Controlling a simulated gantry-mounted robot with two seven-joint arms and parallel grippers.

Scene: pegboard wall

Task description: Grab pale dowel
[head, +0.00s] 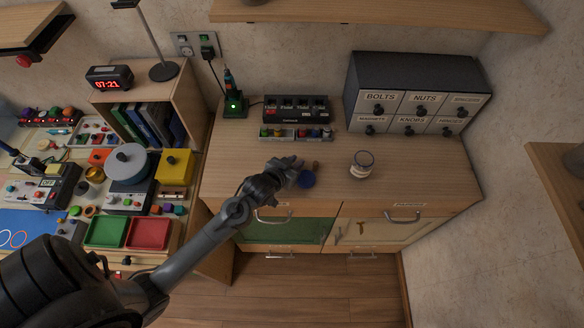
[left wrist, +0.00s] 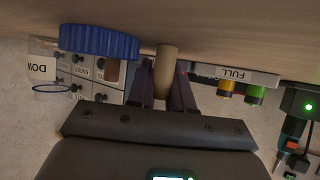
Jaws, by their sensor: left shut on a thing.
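The pale dowel (left wrist: 166,62) is a short light-wood rod. In the left wrist view it lies between the two fingers of my left gripper (left wrist: 163,92), with its far end at the wooden counter top. In the head view my left arm reaches in from the lower left, and the left gripper (head: 290,167) is low over the counter. The dowel shows there only as a small brown tip (head: 316,165) beside the gripper. My left gripper is shut on the dowel. My right gripper is in neither view.
A blue ridged lid (head: 307,179) lies close beside the dowel, also large in the left wrist view (left wrist: 97,41). A labelled jar (head: 362,165) stands to the right. Labelled drawers (head: 415,105) and a charger rack (head: 296,108) stand behind. The counter right of the jar is clear.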

